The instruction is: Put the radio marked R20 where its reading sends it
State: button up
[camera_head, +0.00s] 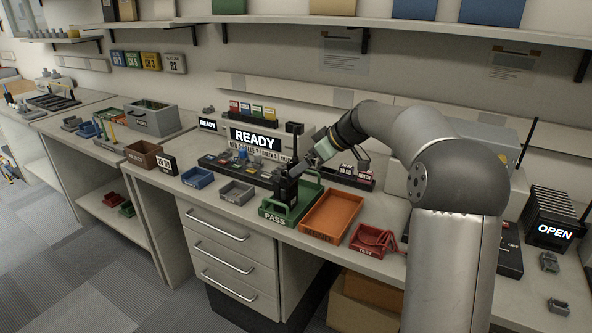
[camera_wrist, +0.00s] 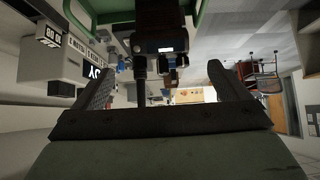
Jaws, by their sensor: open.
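A black radio (camera_head: 284,192) stands in the green tray marked PASS (camera_head: 274,217). My gripper (camera_head: 299,167) is beside the radio's upper end, tilted down toward it. In the wrist view the radio (camera_wrist: 160,22) is ahead of my open jaws (camera_wrist: 162,85), with a small white label and a dark antenna; the label is too small to read. The gap between the fingers looks empty, and I cannot tell whether a finger touches the radio. The tray's green rim also shows in the wrist view (camera_wrist: 72,14). No R20 mark is legible.
An orange tray (camera_head: 331,236) and a small red tray (camera_head: 372,254) are to the right of PASS. Blue (camera_head: 197,183) and grey (camera_head: 237,202) bins are to its left. A display reads READY (camera_head: 255,139); a right-hand unit reads OPEN (camera_head: 554,231). Dark racks stand behind the trays.

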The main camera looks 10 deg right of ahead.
jog(key=s+a+f+m+g+h, duration=0.1)
jog(key=s+f+m+g+h, duration=0.1)
jog(key=s, duration=1.2)
jog(key=s+a+f+m+g+h, duration=0.1)
jog(key=s+f+m, duration=0.3)
jog(key=s, duration=1)
jog(key=s+a+f+m+g+h, duration=0.1)
jog(key=s+f+m+g+h, duration=0.2)
jog(key=s+f, duration=0.5)
jog(key=s, duration=0.6)
jog(key=shift+f+m+h, duration=0.25)
jog(key=shift+m+h, duration=0.15)
